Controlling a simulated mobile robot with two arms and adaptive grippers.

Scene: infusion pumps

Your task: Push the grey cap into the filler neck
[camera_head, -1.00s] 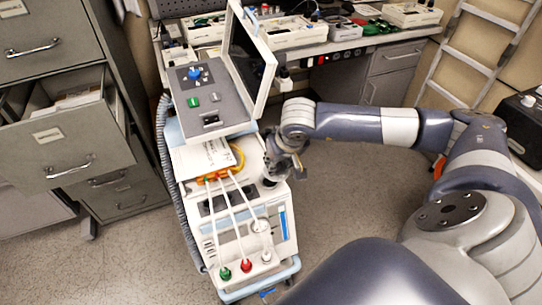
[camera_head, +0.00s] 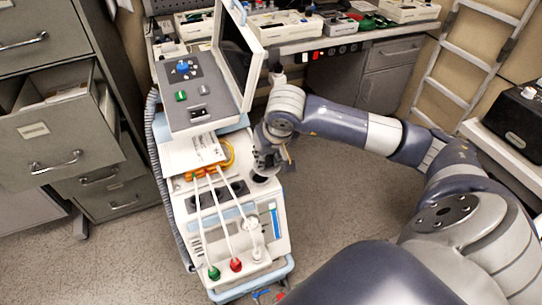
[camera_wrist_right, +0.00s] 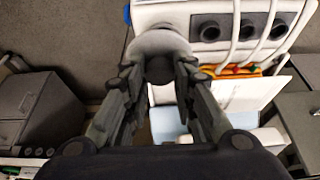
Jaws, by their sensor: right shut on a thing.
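My right gripper (camera_head: 265,170) reaches down to the right edge of the white pump cart (camera_head: 240,212). In the right wrist view its two fingers (camera_wrist_right: 160,85) are closed around the dark grey cap (camera_wrist_right: 160,69). The cap sits against a rounded white collar (camera_wrist_right: 158,41) that juts from the cart's body. The filler neck's opening is hidden behind the cap and fingers, so I cannot tell how deep the cap is. In the head view the fingers mostly hide the cap. My left gripper is not in view.
White tubes (camera_head: 223,215) run from an orange connector strip (camera_head: 202,173) down the cart front to green and red caps. An open drawer (camera_head: 62,125) is at left. Floor right of the cart is clear.

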